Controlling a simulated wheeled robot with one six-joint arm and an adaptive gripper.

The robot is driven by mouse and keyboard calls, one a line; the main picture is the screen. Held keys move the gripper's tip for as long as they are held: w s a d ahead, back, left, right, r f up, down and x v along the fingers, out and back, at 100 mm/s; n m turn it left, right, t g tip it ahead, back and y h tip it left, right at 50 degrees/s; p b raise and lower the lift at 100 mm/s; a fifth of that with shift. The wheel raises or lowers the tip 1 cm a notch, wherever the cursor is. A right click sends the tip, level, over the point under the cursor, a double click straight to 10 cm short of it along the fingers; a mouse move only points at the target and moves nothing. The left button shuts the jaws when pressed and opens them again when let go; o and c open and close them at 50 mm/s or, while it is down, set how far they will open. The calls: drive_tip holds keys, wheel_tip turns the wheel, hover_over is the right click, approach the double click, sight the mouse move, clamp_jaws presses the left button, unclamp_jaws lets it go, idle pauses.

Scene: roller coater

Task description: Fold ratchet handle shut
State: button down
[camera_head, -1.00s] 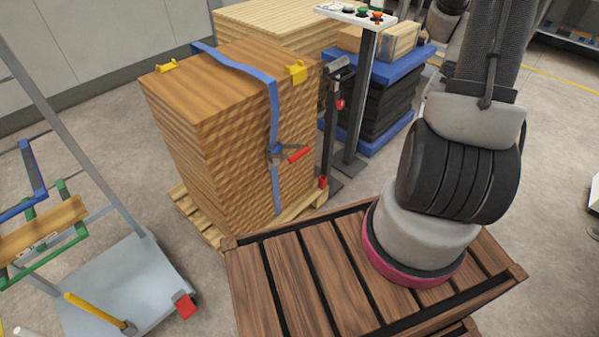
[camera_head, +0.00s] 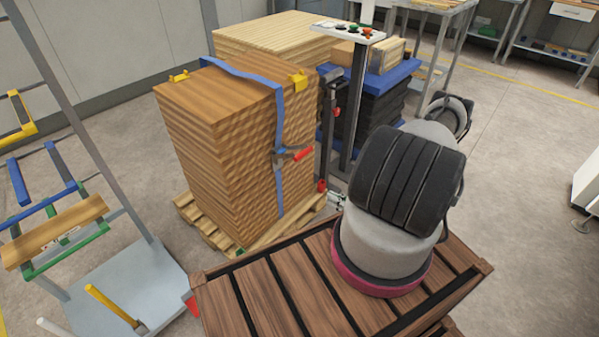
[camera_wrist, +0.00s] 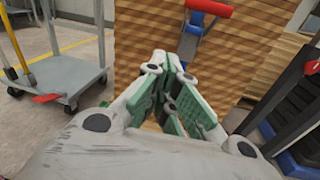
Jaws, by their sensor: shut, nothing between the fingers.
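The ratchet (camera_head: 281,156) with its red handle (camera_head: 303,154) sits on the blue strap (camera_head: 280,113) on the side of the wood stack (camera_head: 225,140). The handle sticks out to the right and slightly up from the ratchet. My gripper (camera_wrist: 165,57) has green-padded fingers with the tips together. It points at the stack below the handle and holds nothing. In the head view my gripper (camera_head: 337,201) shows only partly, right of the stack and below the handle.
A dark post with a button panel (camera_head: 347,33) stands right of the stack. A grey trolley (camera_head: 130,290) is at the left. A dark slatted wooden surface (camera_head: 270,290) lies in front. Blue-topped dark stacks (camera_head: 372,85) stand behind the post.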

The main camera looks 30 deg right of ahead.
drive_tip(key=w+r+t+h, duration=0.1)
drive_tip(key=w+r, duration=0.1)
drive_tip(key=w, duration=0.5)
drive_tip(key=w+r+t+h, duration=0.1)
drive_tip(key=w+r, duration=0.2)
drive_tip(key=w, duration=0.5)
drive_tip(key=shift+a+m+h, duration=0.3)
drive_tip(key=shift+m, duration=0.1)
drive_tip(key=shift+w, duration=0.1)
drive_tip(key=shift+w+r, duration=0.1)
drive_tip(key=shift+r, duration=0.4)
drive_tip(key=shift+r+g, duration=0.1)
drive_tip(key=shift+g, duration=0.2)
